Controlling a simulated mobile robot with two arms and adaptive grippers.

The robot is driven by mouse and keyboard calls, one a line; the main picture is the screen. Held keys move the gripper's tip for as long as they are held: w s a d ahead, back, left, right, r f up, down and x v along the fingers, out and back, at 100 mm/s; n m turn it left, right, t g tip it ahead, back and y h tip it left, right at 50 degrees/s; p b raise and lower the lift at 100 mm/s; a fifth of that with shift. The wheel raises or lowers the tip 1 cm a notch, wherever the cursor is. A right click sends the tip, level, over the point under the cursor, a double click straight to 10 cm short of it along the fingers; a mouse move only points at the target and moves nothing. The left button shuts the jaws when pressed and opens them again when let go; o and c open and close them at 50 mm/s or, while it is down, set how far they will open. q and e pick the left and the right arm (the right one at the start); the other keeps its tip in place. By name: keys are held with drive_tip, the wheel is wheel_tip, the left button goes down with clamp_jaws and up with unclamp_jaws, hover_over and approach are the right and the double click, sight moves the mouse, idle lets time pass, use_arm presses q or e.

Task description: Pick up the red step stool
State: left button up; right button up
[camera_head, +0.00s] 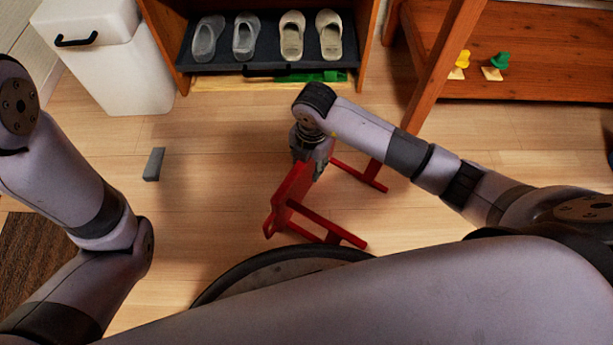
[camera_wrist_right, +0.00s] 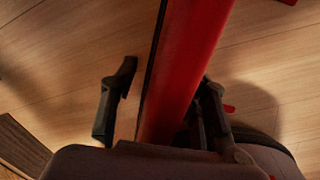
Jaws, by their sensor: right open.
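The red step stool (camera_head: 288,197) is on the wooden floor just in front of my base. It appears to lie on its side, with its flat board on edge and its legs pointing right. My right gripper (camera_head: 314,165) is at the far upper end of that board. In the right wrist view the red board (camera_wrist_right: 185,65) passes between the two open fingers of my right gripper (camera_wrist_right: 165,98), with a gap visible at the left finger. Contact at the right finger is unclear. My left arm shows at the left, but its gripper is out of view.
A shoe shelf (camera_head: 268,85) with pale slippers stands beyond the stool. A wooden bench (camera_head: 540,85) with small yellow and green objects is at the upper right. A white bin (camera_head: 115,70) stands at the upper left. A small grey block (camera_head: 154,164) lies on the floor.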

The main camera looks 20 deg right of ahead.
drive_tip(key=shift+f, duration=0.1)
drive_tip(key=shift+c, duration=0.4)
clamp_jaws()
idle(0.6)
drive_tip(key=shift+w, duration=0.1)
